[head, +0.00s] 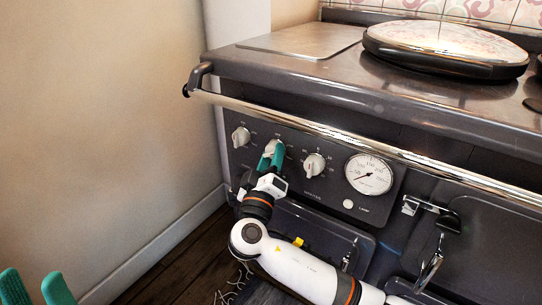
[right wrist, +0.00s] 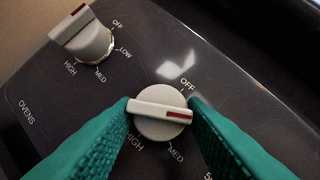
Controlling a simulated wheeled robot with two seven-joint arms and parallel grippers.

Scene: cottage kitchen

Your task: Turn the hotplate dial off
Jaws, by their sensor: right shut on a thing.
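A row of pale dials is on the dark stove panel. My right gripper (head: 270,155) is shut on the middle dial (right wrist: 158,126), its fingers at both ends of the grip bar. In the right wrist view the bar's red mark points right, between the OFF and MED labels. The right finger covers what is printed there. The left dial (head: 241,137) also shows in the right wrist view (right wrist: 88,38), and the third dial (head: 314,165) stands free. I cannot read which is named hotplate. My left gripper (head: 38,290) is open and empty at the bottom left.
A round temperature gauge (head: 369,174) and a small lamp (head: 348,204) are right of the dials. A chrome rail (head: 330,132) runs above the panel. A latched oven door (head: 480,240) is lower right. A bare wall is left.

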